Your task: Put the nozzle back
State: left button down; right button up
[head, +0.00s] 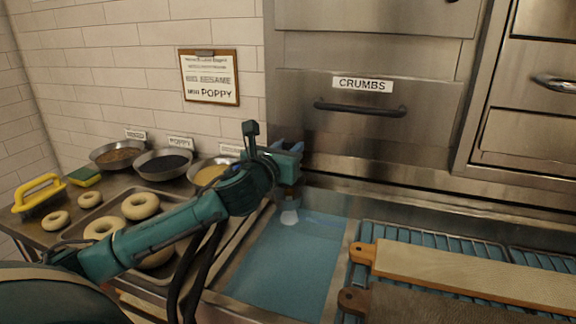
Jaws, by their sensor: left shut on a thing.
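My left arm comes in from the left, and its gripper (288,158) is above the far left part of the blue water basin, close to the steel back wall. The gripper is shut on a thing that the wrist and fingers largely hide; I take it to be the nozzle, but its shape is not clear. A small pale patch (289,217) shows below the gripper at the water's far edge. I cannot tell if it is part of the nozzle, a splash or a reflection. My right gripper is out of view.
The basin (285,262) holds blue water. Right of it, a wooden board (470,275) and a darker board (420,305) lie on wire racks. At left are a bagel tray, bowls of toppings (164,163) and a yellow-handled tool (37,193). A drawer marked CRUMBS (375,130) is behind.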

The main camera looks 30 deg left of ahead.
pick_arm(q)
jog(key=shift+f+p, duration=0.3)
jog(key=shift+f, duration=1)
jog(key=shift+f, duration=0.2)
jog(key=c, duration=1.1)
grip_release()
